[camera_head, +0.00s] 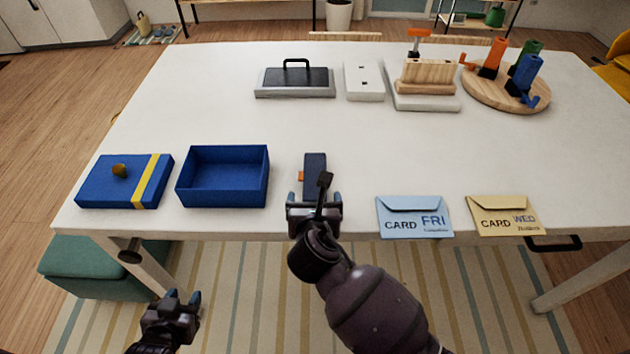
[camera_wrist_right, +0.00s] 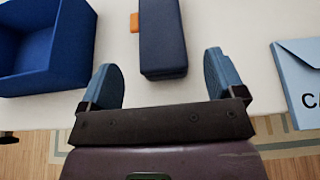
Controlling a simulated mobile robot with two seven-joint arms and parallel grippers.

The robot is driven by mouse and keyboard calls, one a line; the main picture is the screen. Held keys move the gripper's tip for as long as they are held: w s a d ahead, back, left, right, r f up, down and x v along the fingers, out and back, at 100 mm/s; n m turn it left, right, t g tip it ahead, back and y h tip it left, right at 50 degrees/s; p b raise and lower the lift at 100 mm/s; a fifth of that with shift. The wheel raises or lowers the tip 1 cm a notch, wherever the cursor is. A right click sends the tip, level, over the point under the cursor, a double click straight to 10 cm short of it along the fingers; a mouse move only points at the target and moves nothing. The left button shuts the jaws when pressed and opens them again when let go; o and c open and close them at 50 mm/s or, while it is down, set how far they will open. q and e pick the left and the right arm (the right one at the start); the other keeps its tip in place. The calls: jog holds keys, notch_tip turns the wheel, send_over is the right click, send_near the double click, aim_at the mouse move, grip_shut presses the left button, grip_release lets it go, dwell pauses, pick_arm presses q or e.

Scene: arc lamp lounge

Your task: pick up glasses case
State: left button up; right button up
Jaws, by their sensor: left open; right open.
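The glasses case is a narrow dark blue box with a small orange tab on its left side. It lies on the white table near the front edge, and its far part (camera_head: 315,163) shows beyond my right gripper in the head view. My right gripper (camera_head: 314,198) is open and empty at the near end of the case, partly hiding it. In the right wrist view the case (camera_wrist_right: 162,40) lies ahead, between the lines of the two spread fingertips (camera_wrist_right: 164,78). My left gripper (camera_head: 176,300) is open and empty, low in front of the table over the rug.
An open blue box (camera_head: 222,190) and its blue lid (camera_head: 120,182) with a yellow stripe stand left of the case. Blue (camera_head: 414,217) and yellow (camera_head: 506,215) card envelopes lie to the right. Several items stand at the back of the white table (camera_head: 200,110); its middle is clear.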

aim_at(315, 193)
jog(key=shift+x, duration=2.75)
jog(key=shift+d+f, duration=0.1)
jog(key=shift+f, duration=0.05)
jog(key=shift+c, duration=0.3)
jog(key=c, duration=1)
